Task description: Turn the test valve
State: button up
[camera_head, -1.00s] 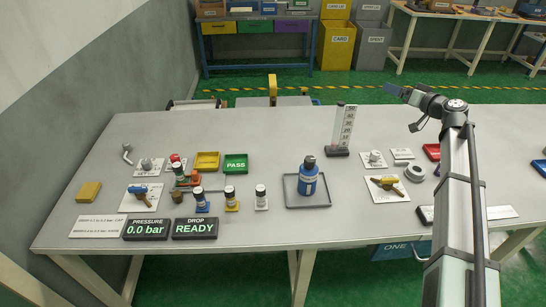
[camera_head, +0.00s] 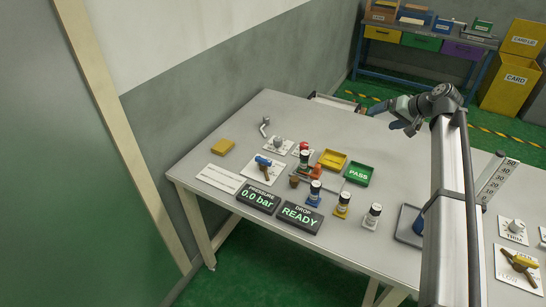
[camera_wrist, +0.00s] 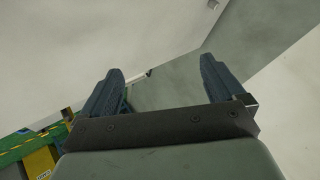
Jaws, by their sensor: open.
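A valve with a blue handle (camera_head: 263,161) sits on a white plate (camera_head: 258,172) at the left of the table, behind the pressure display (camera_head: 258,199), which reads 0.0 bar. A second valve with a yellow handle (camera_head: 519,261) sits on a white plate at the right edge. My gripper (camera_head: 372,109) is raised near the table's far edge, well away from both valves. In the wrist view my gripper (camera_wrist: 161,70) is open, with nothing between its fingers.
Several small bottles (camera_head: 314,193) stand around the drop display (camera_head: 298,216), which reads READY. A yellow tray (camera_head: 332,159) and a green PASS tray (camera_head: 359,173) lie behind them. A grey bent pipe (camera_head: 265,127) stands at the far left. My arm hides part of the table's right side.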

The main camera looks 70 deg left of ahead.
jog(key=s+a+f+m+h, duration=0.15)
jog(key=s+a, duration=0.25)
jog(key=s, duration=0.5)
jog(key=s+a+f+h, duration=0.2)
jog(key=s+a+h, duration=0.15)
jog(key=s, duration=0.55)
jog(key=m+t+h, duration=0.2)
jog(key=t+h, duration=0.1)
jog(key=h, duration=0.1)
send_near(263, 159)
jog(key=f, duration=0.8)
jog(key=shift+s+d+f, duration=0.1)
jog(key=shift+d+f, duration=0.15)
jog(key=shift+f, duration=0.1)
jog(key=shift+c, duration=0.4)
jog(key=c, duration=1)
jog(key=shift+o, duration=0.2)
